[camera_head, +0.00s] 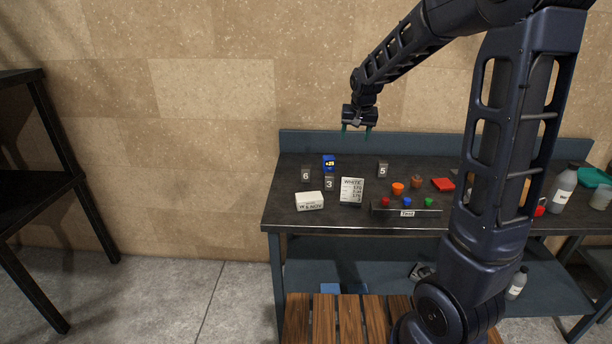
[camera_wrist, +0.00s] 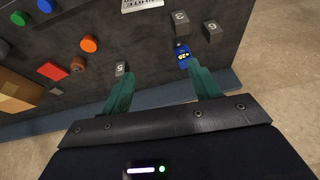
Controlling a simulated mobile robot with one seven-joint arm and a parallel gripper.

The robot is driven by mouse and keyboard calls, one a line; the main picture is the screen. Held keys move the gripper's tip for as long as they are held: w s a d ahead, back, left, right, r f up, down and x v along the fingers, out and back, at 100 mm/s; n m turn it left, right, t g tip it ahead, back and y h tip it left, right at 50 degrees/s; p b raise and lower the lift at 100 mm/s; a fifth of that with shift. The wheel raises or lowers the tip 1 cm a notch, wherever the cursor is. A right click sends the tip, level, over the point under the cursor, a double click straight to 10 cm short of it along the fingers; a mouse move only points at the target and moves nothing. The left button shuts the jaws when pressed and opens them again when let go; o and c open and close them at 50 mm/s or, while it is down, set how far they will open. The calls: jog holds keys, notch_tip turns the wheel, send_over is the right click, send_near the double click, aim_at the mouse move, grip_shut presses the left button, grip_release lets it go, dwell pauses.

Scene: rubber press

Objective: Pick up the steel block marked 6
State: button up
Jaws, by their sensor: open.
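The steel block marked 6 (camera_head: 306,175) is a small dark grey block on the left part of the black bench top. In the wrist view it shows at the upper right (camera_wrist: 212,31). A block marked 3 (camera_head: 329,184) stands just right of it and nearer the front. A block marked 5 (camera_head: 382,170) stands further right. My gripper (camera_head: 356,131) is open and empty, well above the back of the bench, right of block 6. Its two green fingers point down and show apart in the wrist view (camera_wrist: 160,72).
A blue device (camera_head: 328,162) stands behind block 3, close to block 6. A white box (camera_head: 310,201) and a white printed card (camera_head: 351,191) stand in front. Orange knobs (camera_head: 398,188), a red piece (camera_head: 443,185) and a button strip (camera_head: 405,208) lie right. A raised edge (camera_head: 400,145) runs along the back.

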jog(key=w+a+f, duration=0.7)
jog(key=a, duration=0.2)
send_over(304, 168)
jog(key=s, duration=0.2)
notch_tip(304, 168, down, 9)
jog(key=shift+n+h, duration=0.3)
jog(key=x, duration=0.5)
jog(key=shift+s, duration=0.15)
jog(key=shift+d+x, duration=0.2)
jog(key=shift+x, duration=1.15)
jog(key=shift+d+x, duration=0.2)
jog(key=shift+x, duration=1.1)
jog(key=shift+w+r, duration=0.15)
jog(key=shift+w, duration=0.1)
grip_shut()
